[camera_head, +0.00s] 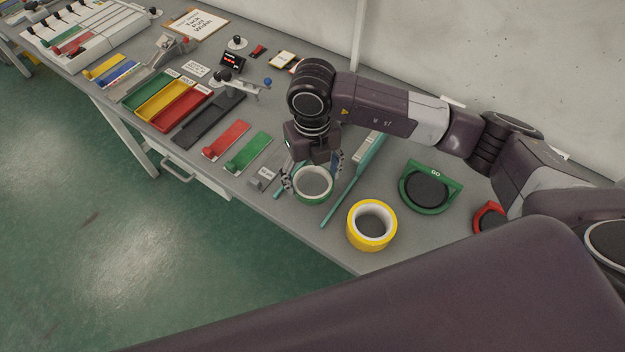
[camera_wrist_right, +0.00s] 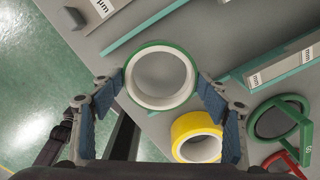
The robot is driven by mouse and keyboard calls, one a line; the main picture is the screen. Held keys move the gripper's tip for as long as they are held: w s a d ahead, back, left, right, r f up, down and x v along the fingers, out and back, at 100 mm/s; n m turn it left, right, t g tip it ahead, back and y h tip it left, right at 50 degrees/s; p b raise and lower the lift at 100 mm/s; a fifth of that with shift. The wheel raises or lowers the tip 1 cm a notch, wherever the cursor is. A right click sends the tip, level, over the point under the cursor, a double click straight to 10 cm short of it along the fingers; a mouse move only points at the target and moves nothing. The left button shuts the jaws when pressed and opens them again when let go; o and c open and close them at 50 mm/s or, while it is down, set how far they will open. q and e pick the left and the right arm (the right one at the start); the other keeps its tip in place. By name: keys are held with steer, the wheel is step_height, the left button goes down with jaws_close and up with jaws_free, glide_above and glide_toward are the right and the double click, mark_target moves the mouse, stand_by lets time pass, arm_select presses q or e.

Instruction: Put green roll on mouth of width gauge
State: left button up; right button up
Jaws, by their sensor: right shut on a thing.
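The green roll (camera_head: 328,192), a ring of tape with a white core, is in my right gripper (camera_head: 313,180), which is shut on it. In the right wrist view the roll (camera_wrist_right: 187,80) sits between the two blue-padded fingers (camera_wrist_right: 160,85). The width gauge has two teal rails. Its right rail (camera_head: 352,183) passes just right of the roll; its left rail (camera_wrist_right: 140,28) runs up from the roll's edge in the wrist view. The roll overlaps the gap between the rails in both views. I cannot tell whether it touches them. My left gripper is out of view.
A yellow roll (camera_head: 357,236) stands close to the right of the green roll. A green GO ring (camera_head: 456,187) and a red ring (camera_head: 480,215) lie further right. The table's front edge is close.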

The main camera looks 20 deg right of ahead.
mark_target(313, 193)
step_height(313, 193, down, 3)
steer(key=shift+r, duration=0.1)
steer(key=shift+f, duration=0.25)
steer(key=o, duration=1.1)
steer(key=shift+r, duration=0.1)
steer(key=shift+o, duration=0.2)
steer(key=shift+r, duration=0.1)
